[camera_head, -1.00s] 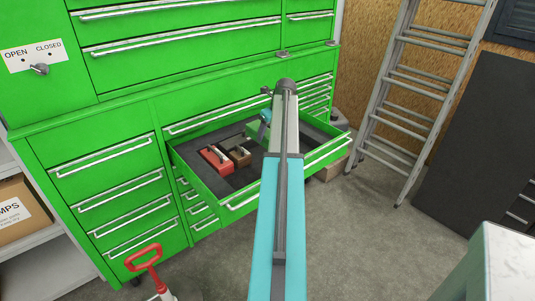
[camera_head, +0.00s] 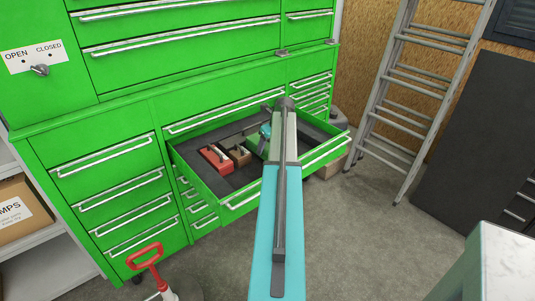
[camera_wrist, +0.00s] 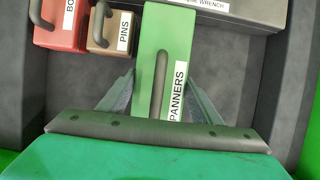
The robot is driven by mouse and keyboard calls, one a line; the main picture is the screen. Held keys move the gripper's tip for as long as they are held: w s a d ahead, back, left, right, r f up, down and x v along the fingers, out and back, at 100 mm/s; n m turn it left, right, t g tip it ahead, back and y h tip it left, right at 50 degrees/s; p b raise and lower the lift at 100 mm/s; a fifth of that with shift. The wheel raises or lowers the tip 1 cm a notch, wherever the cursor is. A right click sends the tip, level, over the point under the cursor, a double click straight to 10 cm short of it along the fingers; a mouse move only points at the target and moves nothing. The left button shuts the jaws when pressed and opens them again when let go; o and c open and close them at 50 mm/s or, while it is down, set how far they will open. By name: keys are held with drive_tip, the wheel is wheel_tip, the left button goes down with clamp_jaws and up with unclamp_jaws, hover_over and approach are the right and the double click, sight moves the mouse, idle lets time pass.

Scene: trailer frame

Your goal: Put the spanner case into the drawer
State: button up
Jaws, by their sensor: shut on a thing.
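The spanner case is a green box with a dark handle and a partly covered label reading "PANNERS"; it shows in the wrist view (camera_wrist: 171,38). My gripper (camera_wrist: 160,88) is shut on it, one finger on each side. In the head view my gripper (camera_head: 265,131) is over the open green drawer (camera_head: 187,176), and my arm hides much of the case. The dark drawer floor (camera_wrist: 72,92) lies below the case in the wrist view. I cannot tell whether the case touches it.
A red box (camera_head: 215,159) and a smaller brown box labelled "PINS" (camera_head: 239,156) sit in the drawer, left of the case. A grey case (camera_wrist: 240,14) labelled "WRENCH" lies at the drawer's back. Bare floor shows at the drawer's left and right in the wrist view.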

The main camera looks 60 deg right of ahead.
drive_tip(key=shift+f+p, duration=0.35)
drive_tip(key=shift+f, duration=1.45)
drive_tip(key=o, duration=1.4)
drive_tip(key=shift+f, duration=0.1)
drive_tip(key=shift+b+v, duration=1)
drive_tip(key=shift+v, duration=5.1)
drive_tip(key=shift+w, duration=0.15)
